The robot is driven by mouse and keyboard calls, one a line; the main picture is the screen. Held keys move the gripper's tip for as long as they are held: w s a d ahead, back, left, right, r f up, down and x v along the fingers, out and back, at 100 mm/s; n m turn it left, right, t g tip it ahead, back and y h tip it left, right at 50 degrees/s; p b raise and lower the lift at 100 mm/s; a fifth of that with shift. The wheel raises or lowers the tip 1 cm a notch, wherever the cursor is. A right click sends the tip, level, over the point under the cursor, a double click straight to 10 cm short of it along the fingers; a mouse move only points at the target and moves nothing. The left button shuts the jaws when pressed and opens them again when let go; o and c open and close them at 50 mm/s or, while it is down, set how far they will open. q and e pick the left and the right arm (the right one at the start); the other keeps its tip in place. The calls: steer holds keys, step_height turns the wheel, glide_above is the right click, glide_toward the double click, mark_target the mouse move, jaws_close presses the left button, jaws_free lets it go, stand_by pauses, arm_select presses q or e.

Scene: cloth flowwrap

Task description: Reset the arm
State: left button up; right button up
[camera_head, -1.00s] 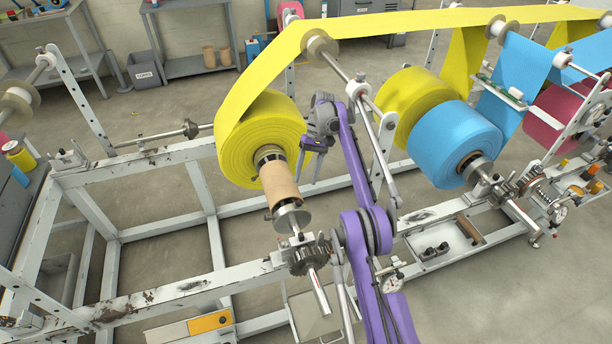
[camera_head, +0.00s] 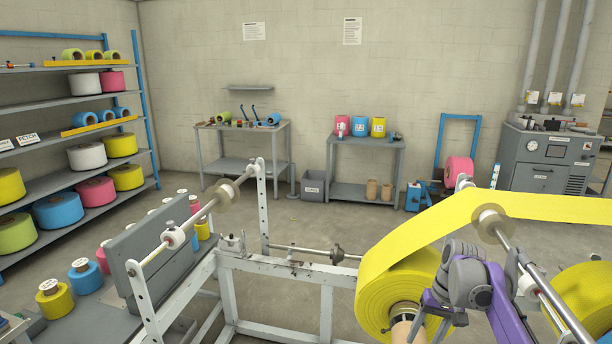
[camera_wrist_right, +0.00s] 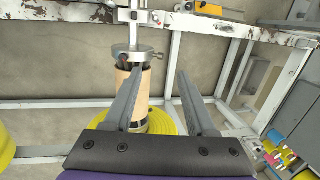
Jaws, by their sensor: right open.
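My right arm (camera_head: 470,275), purple and grey, comes up at the lower right of the head view, in front of the large yellow roll (camera_head: 372,295). In the right wrist view my right gripper (camera_wrist_right: 159,75) is open, with nothing between its fingers. The brown cardboard core (camera_wrist_right: 128,80) is beyond the left finger, which partly covers it. The yellow roll (camera_wrist_right: 165,122) lies beyond, partly hidden by the gripper. I cannot tell from these views whether a finger touches the core. My left gripper is not in view.
The yellow web (camera_head: 440,225) runs from the roll over a roller (camera_head: 492,224) on the right. A white frame (camera_head: 290,285) stands at the front. Shelving (camera_head: 70,100) with rolls is at left. Two benches stand by the back wall; open floor lies before them.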

steer(key=s+a+r+n+t+h+p, duration=0.1)
steer(key=s+a+r, duration=0.1)
steer(key=s+a, duration=0.35)
steer(key=s+a+r+t+h+p, duration=0.1)
steer(key=s+a+t, duration=0.1)
steer(key=s, duration=0.6)
steer(key=s+a+f+t+p, duration=0.1)
steer(key=s+f, duration=0.2)
steer(key=s, duration=0.4)
steer(key=s+a+f+n+t+p, duration=0.1)
steer(key=s+f, duration=0.2)
steer(key=s, duration=0.4)
steer(key=shift+a+n+t, duration=0.25)
steer(key=shift+n+t, duration=0.05)
steer(key=shift+t, duration=0.1)
